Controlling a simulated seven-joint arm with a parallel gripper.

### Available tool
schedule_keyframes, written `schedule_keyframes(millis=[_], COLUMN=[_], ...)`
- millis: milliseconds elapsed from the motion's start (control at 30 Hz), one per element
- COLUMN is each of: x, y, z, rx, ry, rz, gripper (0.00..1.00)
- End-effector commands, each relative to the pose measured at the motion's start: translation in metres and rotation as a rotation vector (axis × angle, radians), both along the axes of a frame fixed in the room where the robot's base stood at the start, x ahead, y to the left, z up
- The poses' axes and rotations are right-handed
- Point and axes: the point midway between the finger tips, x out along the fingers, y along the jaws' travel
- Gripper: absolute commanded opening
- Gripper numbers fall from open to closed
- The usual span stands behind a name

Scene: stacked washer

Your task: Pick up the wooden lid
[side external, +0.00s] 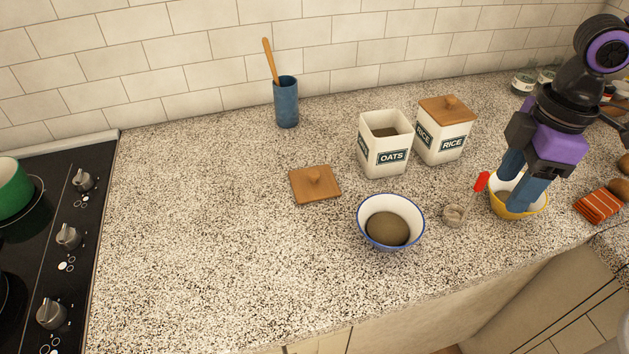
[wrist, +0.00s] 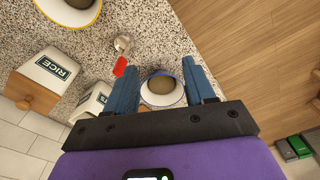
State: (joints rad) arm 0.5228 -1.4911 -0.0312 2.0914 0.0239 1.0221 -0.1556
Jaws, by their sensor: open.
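A similar wooden lid (side external: 449,109) sits on the RICE canister (side external: 442,140), and this lid also shows in the wrist view (wrist: 34,93). My gripper (side external: 517,192) is at the right in the side view, well away from the loose lid, its blue fingers overlapping the yellow bowl (side external: 541,204). In the wrist view my gripper (wrist: 160,64) is open with nothing held.
A blue-rimmed bowl (side external: 363,236) stands in front of the canisters, with a red-handled measuring cup (side external: 453,215) right of it. A blue utensil holder (side external: 286,102) with a wooden utensil stands near the tiled wall. Counter left of the lid is clear up to the stove (side external: 50,240).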

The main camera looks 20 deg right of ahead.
Motion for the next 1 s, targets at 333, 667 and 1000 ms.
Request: schedule_keyframes(millis=[333, 667, 1000], x=[0.1, 0.183, 0.23], y=[0.094, 0.161, 0.19], z=[0.018, 0.021, 0.017], rx=[0.03, 0.056, 0.074], ry=[-0.01, -0.029, -0.046], rz=[0.018, 0.037, 0.052], gripper=[0.54, 0.54, 0.54])
